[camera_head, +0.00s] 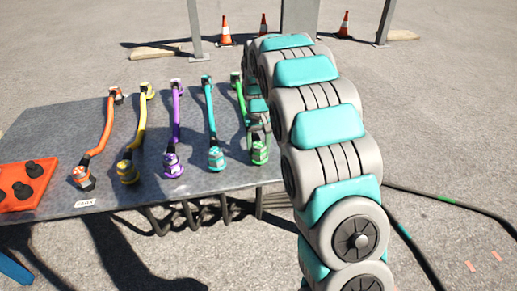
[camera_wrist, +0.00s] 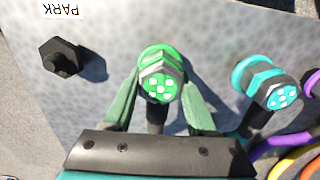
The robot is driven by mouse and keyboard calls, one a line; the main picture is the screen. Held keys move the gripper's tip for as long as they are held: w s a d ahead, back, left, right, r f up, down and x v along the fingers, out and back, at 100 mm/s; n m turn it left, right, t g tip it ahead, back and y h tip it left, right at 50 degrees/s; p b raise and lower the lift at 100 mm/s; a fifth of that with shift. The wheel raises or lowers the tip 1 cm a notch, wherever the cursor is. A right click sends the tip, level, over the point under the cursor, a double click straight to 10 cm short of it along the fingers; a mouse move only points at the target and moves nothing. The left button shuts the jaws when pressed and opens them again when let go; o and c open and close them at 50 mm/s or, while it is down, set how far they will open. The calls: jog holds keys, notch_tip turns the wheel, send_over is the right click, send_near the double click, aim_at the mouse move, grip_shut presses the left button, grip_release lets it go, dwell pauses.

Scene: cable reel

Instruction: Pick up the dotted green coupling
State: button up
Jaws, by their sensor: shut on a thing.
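The dotted green coupling (camera_wrist: 160,80) has a green collar, a grey hex body and pale dots on its green end face. It sits between the two green fingers of my gripper (camera_wrist: 161,88), which are shut on it from both sides. In the head view the green coupling (camera_head: 259,153) is at the right end of the row, near the table's front edge, with its green hose running back. I cannot tell whether it touches the table. My arm hides part of the hose, and my gripper is mostly hidden there.
A teal coupling (camera_head: 216,158) is beside it, then purple (camera_head: 172,165), yellow (camera_head: 127,172) and orange (camera_head: 83,177) ones on the grey table (camera_head: 60,130). An orange plate (camera_head: 25,186) with dark posts lies left. A black post (camera_wrist: 62,58) and PARK label (camera_wrist: 62,11) show in the wrist view.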

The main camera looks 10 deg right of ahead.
grip_shut()
jog(key=shift+r, duration=0.1)
dwell(0.3)
